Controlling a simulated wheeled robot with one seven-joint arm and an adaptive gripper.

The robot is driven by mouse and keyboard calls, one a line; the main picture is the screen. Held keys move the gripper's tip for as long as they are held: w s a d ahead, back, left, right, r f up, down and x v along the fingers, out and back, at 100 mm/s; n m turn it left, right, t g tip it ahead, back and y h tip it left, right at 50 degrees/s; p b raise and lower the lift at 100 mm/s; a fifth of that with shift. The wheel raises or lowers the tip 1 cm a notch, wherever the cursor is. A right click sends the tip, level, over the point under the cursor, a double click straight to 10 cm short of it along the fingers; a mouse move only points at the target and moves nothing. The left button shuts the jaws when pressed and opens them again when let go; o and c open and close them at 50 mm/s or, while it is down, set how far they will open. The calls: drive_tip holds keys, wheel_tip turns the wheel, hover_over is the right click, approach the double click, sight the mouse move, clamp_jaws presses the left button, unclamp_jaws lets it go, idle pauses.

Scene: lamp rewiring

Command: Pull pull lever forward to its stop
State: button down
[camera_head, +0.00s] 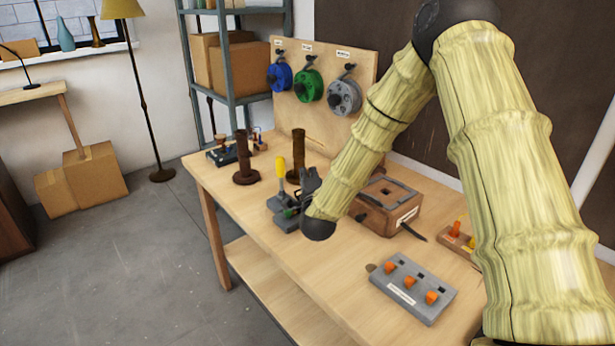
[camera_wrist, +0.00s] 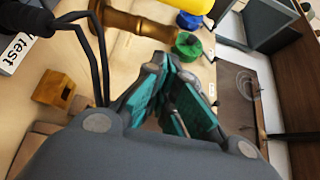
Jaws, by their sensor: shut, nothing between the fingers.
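The pull lever has a yellow upright handle (camera_head: 281,168) on a grey base (camera_head: 284,217) on the workbench. In the wrist view the yellow handle (camera_wrist: 178,5) shows at the top edge, beyond my fingertips. My gripper (camera_head: 308,181) is just right of the handle in the head view, close to it; I cannot tell there whether they touch. In the wrist view my gripper (camera_wrist: 167,64) has its teal-padded fingers converging at the tips, with nothing held. The forearm and gripper partly hide the lever's base.
Dark brown posts (camera_head: 245,160) stand behind the lever. A wooden box (camera_head: 389,207) is to its right, and a grey panel with orange switches (camera_head: 412,286) is nearer the front. Blue, green and grey spools (camera_head: 308,87) hang on the backboard. The bench's front left is clear.

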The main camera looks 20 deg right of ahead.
sight(281, 180)
drive_tip(key=w+p, duration=0.1)
drive_tip(key=w+a+p, duration=0.1)
drive_tip(key=w, duration=0.1)
drive_tip(key=w+a+p, duration=0.1)
drive_tip(key=w, duration=0.1)
drive_tip(key=shift+w+a, duration=0.1)
drive_tip(key=shift+a, duration=0.15)
drive_tip(key=shift+a, duration=0.2)
idle(0.4)
